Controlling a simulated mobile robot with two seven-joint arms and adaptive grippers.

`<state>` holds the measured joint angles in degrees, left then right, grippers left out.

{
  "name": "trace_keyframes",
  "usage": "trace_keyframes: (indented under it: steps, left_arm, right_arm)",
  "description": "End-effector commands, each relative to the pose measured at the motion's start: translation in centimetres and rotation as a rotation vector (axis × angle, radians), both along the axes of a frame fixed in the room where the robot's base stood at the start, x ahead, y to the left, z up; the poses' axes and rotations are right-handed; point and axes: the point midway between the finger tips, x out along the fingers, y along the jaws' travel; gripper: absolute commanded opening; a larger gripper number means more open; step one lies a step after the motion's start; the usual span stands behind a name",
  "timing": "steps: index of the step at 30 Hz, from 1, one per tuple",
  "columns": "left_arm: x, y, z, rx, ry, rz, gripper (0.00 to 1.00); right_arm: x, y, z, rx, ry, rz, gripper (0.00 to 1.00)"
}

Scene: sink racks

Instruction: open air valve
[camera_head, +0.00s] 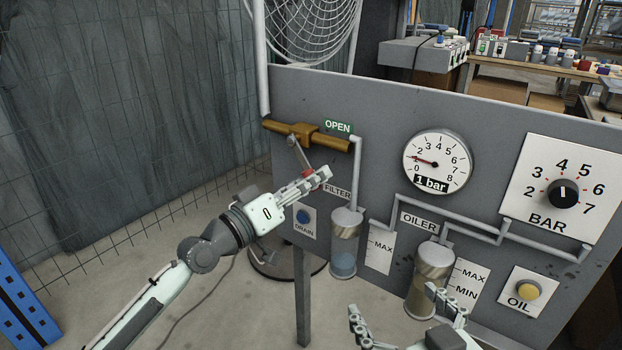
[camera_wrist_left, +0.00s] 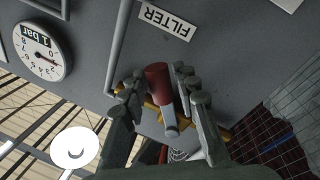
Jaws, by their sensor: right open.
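The air valve has a brass body (camera_head: 308,133) on the pipe at the panel's upper left. Its grey lever (camera_head: 299,153) slants down to the right from the body. The lever's red grip shows in the left wrist view (camera_wrist_left: 157,78), and is mostly hidden by fingers in the head view. My left gripper (camera_head: 321,178) is at the grip, with fingers on both sides of it; whether they press on it is unclear. The left fingers also show in the wrist view (camera_wrist_left: 158,88). My right gripper (camera_head: 393,300) is open and empty in front of the panel's lower part.
A green OPEN sign (camera_head: 338,127) is right of the valve. The pressure gauge (camera_head: 436,161) reads about 1 bar. Filter (camera_head: 345,240) and oiler (camera_head: 428,280) bowls, pipes, a BAR knob (camera_head: 563,194) and a yellow oil button (camera_head: 529,290) sit on the panel.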

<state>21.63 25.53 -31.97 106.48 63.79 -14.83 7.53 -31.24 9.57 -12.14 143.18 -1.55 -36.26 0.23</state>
Motion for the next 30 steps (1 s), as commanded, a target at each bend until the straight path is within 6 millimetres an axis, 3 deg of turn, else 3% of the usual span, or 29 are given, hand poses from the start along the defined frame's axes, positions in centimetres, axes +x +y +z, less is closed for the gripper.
trace_keyframes:
  steps: [14,24,30]
  left_arm:
    - [-0.6,0.7,-0.1,0.002,-0.001,0.001,0.41]
    - [-5.4,5.5,-1.0,0.009,0.002,0.000,0.41]
    - [-7.3,7.4,-1.2,0.006,-0.001,0.000,0.41]
  right_arm:
    - [0.0,0.0,0.1,0.000,-0.003,0.000,1.00]
    - [0.0,0.0,0.1,0.001,-0.002,0.000,1.00]
    - [0.0,0.0,0.0,0.001,-0.002,0.000,1.00]
